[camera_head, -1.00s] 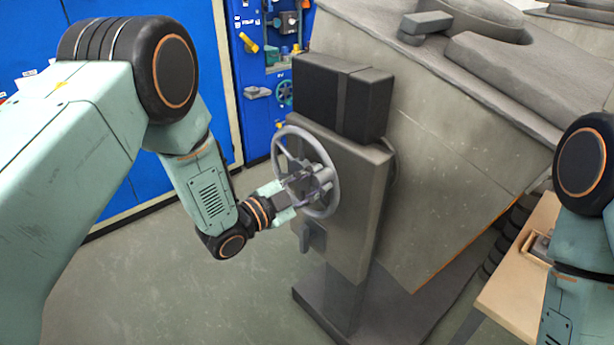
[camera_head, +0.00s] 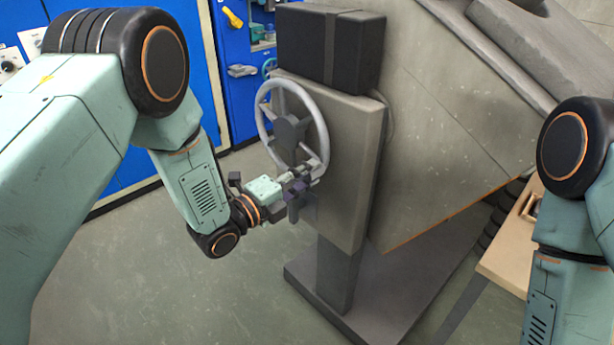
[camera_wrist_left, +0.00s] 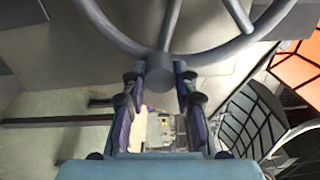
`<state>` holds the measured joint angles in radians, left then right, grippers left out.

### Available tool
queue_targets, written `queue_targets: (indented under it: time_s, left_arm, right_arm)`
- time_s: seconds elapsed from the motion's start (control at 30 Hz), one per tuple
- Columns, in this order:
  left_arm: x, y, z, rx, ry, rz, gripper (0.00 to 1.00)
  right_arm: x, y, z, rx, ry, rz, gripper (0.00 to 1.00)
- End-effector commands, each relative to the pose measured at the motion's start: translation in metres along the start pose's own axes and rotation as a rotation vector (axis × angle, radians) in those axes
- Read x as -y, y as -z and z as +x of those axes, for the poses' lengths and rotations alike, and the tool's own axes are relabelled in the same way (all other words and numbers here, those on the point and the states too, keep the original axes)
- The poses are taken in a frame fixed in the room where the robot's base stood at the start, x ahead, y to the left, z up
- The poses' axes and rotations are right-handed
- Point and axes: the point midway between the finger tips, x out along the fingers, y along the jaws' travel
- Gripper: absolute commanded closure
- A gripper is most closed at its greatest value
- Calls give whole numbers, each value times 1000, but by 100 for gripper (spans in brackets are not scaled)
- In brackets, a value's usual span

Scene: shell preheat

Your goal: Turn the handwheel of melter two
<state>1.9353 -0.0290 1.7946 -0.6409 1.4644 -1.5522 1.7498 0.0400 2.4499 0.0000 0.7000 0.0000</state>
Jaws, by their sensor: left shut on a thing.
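The grey handwheel (camera_head: 289,130) is a spoked ring with a dark hub, on the side face of the grey melter housing (camera_head: 345,150). My left gripper (camera_head: 304,180) is at the lower right part of its rim. In the left wrist view the handwheel (camera_wrist_left: 240,42) crosses the top, and a stubby grip on its rim sits between the two fingers of my left gripper (camera_wrist_left: 160,72). The gripper is shut on the handwheel there. My fingers partly hide the lower rim in the head view. My right gripper is out of view; only its arm shows at the right.
A black box (camera_head: 328,48) sits above the handwheel on the housing. The melter's large sloped body (camera_head: 450,110) fills the right. A wooden bench (camera_head: 505,255) stands at the lower right. Blue cabinets (camera_head: 240,100) stand behind. The floor (camera_head: 150,270) at front left is clear.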

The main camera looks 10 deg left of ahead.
Motion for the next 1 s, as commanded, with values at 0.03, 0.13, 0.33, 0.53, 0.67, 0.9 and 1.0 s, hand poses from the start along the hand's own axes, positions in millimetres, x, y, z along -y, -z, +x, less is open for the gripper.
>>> queue_targets:
  time_s: [0.03,0.13,0.33,0.53,0.67,0.9,1.0]
  left_arm:
    - [-7,-1,0,0,-3,24,100]
    - [-11,-2,0,0,-4,67,100]
    - [-15,-4,0,0,-4,118,100]
    - [-16,-5,0,0,-4,134,100]
    - [-15,-5,0,0,-4,135,100]
    - [-15,-6,0,1,-3,134,67]
    - [-15,-6,0,1,-2,134,59]
  right_arm:
    - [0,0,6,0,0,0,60]
    - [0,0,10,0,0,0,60]
    - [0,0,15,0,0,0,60]
    - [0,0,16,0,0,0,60]
    - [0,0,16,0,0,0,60]
    - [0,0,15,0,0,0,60]
    - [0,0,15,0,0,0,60]
